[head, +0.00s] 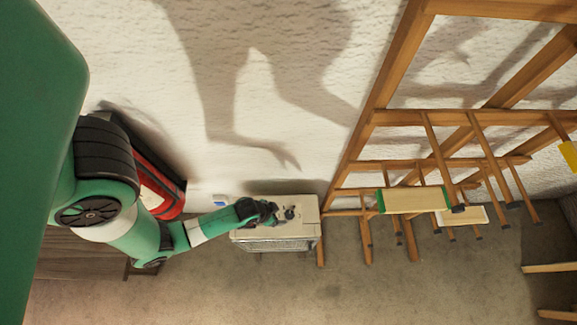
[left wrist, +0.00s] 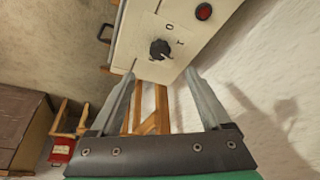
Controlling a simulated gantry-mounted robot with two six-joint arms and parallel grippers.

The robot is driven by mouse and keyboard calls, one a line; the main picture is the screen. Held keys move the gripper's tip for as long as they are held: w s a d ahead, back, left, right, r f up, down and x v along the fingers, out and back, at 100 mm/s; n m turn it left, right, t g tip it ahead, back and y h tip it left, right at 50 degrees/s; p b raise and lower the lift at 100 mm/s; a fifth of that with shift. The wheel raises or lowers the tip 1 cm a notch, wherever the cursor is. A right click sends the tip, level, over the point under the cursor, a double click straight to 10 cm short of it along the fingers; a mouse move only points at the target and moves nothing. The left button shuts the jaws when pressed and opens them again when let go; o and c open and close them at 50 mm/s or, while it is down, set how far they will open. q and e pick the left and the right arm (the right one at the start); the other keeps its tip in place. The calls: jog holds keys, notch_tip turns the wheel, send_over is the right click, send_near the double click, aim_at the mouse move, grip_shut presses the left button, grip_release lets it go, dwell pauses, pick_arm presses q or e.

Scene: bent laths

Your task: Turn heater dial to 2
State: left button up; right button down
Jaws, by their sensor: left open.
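The heater (head: 306,230) is a cream box standing on the floor against the wall. Its dial (head: 290,213) is a small dark knob on the top panel. In the left wrist view the dial (left wrist: 160,49) is black and round, with marks like 0 and 1 printed beside it; which mark it points at is unclear. A red button (left wrist: 204,11) sits on the same panel. My left gripper (head: 275,211) is open and empty just left of the dial. In the left wrist view its fingertips (left wrist: 161,70) are spread on either side of the dial's near edge, apart from it.
A wooden rack (head: 374,118) with rods stands right of the heater, with a green-edged board (head: 415,200) on it. A red object (head: 160,190) is by the wall behind my left arm. The floor (head: 230,290) before the heater is clear.

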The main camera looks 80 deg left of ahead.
aim_at(289, 214)
pick_arm(q)
jog(key=b+x, duration=0.5)
jog(key=x, duration=0.5)
jog(key=shift+f, duration=0.15)
jog(key=shift+w+a+f+b, duration=0.1)
jog(key=shift+w+f+b, duration=0.3)
jog(key=shift+f, duration=0.1)
jog(key=shift+s, duration=0.1)
grip_shut()
jog(key=shift+r+m, duration=0.1)
jog(key=shift+m, duration=0.4)
jog(key=shift+a+m+h, duration=0.1)
jog(key=shift+m+h, duration=0.5)
jog(key=shift+m, duration=0.5)
